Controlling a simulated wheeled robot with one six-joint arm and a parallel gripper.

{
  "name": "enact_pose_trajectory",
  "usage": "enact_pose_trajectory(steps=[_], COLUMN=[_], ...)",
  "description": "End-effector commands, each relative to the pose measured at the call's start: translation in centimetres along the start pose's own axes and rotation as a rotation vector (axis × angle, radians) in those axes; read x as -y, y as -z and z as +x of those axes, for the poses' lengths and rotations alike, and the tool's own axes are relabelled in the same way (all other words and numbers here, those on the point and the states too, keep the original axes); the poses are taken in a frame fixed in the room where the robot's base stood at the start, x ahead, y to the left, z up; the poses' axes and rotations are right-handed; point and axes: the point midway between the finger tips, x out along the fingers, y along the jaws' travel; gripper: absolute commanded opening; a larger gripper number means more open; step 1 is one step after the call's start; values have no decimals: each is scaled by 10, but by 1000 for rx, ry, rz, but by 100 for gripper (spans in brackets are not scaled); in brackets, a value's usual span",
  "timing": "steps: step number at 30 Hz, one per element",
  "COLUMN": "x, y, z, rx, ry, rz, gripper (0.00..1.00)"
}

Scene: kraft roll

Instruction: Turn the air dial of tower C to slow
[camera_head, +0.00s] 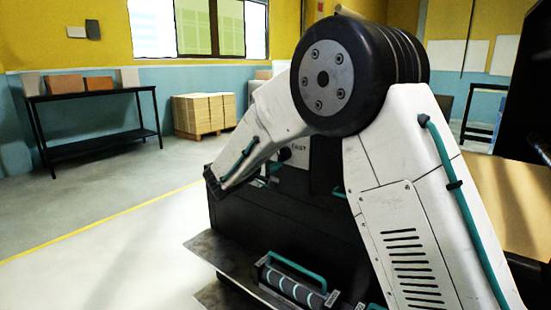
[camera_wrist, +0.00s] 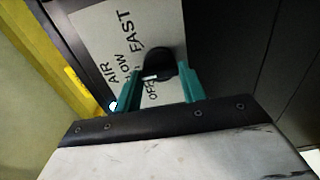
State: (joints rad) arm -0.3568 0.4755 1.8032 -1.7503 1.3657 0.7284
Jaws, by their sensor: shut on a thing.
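The air dial (camera_wrist: 160,64) is a black knob on a white plate (camera_wrist: 95,22) that reads AIR, FAST, OFF and a partly hidden word ending in LOW. My gripper (camera_wrist: 163,80) has its two teal fingers on either side of the knob and is shut on it. A short white mark on the knob points left in the wrist view, toward the side with OFF and the LOW word; which one exactly I cannot tell. In the head view the plate (camera_head: 298,150) shows FAST, and my gripper (camera_head: 268,174) is partly hidden there. No tower letter shows.
Below the plate stands a dark machine body (camera_head: 270,215) with a metal ledge (camera_head: 215,250). A roller with a teal handle (camera_head: 290,285) sits low in front. A black table with boxes (camera_head: 95,93) and a pallet stack (camera_head: 203,112) stand far back. The left floor is clear.

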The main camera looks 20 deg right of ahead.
Motion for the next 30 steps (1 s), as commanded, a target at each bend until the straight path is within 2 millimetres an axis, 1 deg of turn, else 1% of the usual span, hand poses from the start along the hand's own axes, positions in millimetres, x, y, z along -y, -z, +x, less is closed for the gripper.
enact_pose_trajectory(steps=[8,9,10,11,20,23,30], x=[1,1,1,1,0,1,0], y=[0,0,0,0,0,0,0], z=[0,0,0,0,-2,-12,-54], rx=[1,1,1,1,0,-2,-3], ry=[1,1,1,1,1,1,0], rz=[-2,-2,-2,-2,-2,-2,-2], gripper=[18,52,60,63,63,63,63])
